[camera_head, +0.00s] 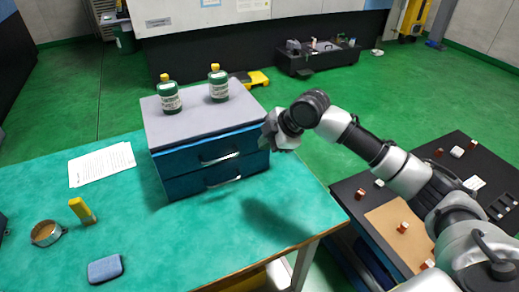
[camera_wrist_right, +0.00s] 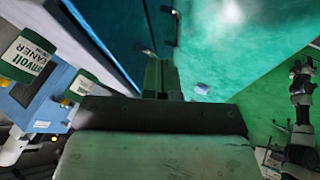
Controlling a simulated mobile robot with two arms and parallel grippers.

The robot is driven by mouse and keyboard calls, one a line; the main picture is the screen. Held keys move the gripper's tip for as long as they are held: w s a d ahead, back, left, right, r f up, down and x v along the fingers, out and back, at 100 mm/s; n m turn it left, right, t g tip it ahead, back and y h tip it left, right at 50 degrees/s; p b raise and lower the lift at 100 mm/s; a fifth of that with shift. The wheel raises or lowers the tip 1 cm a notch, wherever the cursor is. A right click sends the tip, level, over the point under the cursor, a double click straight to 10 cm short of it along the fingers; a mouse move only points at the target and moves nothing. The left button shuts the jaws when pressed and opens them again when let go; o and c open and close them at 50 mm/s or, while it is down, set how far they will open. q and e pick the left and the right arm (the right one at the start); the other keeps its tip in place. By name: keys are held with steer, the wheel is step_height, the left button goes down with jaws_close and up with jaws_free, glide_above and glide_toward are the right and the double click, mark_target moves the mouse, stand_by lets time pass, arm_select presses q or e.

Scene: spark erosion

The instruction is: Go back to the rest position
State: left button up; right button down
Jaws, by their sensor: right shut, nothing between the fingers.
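My right gripper (camera_head: 268,131) is at the right side of the blue two-drawer cabinet (camera_head: 208,160), raised above the green table. It is shut with nothing between its fingers. In the right wrist view its closed fingers (camera_wrist_right: 163,76) show beside the blue cabinet front (camera_wrist_right: 108,28). I cannot tell whether the fingers touch the cabinet. Both drawers look shut. My left gripper is not in the head view.
Two green bottles with yellow caps (camera_head: 169,94) (camera_head: 218,83) stand on the cabinet. Papers (camera_head: 101,164), a ring-shaped item (camera_head: 46,233), a yellow item (camera_head: 82,210) and a blue block (camera_head: 105,268) lie on the table (camera_head: 190,240). A black bench (camera_head: 455,150) holds small parts under my right arm.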

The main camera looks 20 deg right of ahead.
steer(key=s+a+f+m, duration=0.1)
steer(key=s+a+f, duration=0.1)
steer(key=s+f, duration=0.1)
steer(key=s+a+f+m, duration=0.1)
steer(key=s+a+f, duration=0.2)
steer(key=s, duration=0.3)
steer(key=s+a+f+m+g, duration=0.1)
steer(key=s+a+f+m, duration=0.1)
steer(key=s+f, duration=0.3)
steer(key=shift+s+a, duration=0.1)
steer(key=shift+a, duration=0.25)
steer(key=s+d+f+m+g+h, duration=0.1)
steer(key=s+d+f+m+h, duration=0.1)
steer(key=s+m, duration=0.6)
steer(key=s+d+f+m+h, duration=0.2)
steer(key=s+f+m+h, duration=0.1)
steer(key=s, duration=0.8)
step_height(320, 180, down, 27)
steer(key=g, duration=0.1)
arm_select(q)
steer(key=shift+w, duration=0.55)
arm_select(e)
steer(key=s+d+f+g, duration=0.1)
steer(key=s+d+f, duration=0.2)
steer(key=s+f, duration=1.2)
steer(key=shift+s+g, duration=0.3)
steer(key=shift+s, duration=0.45)
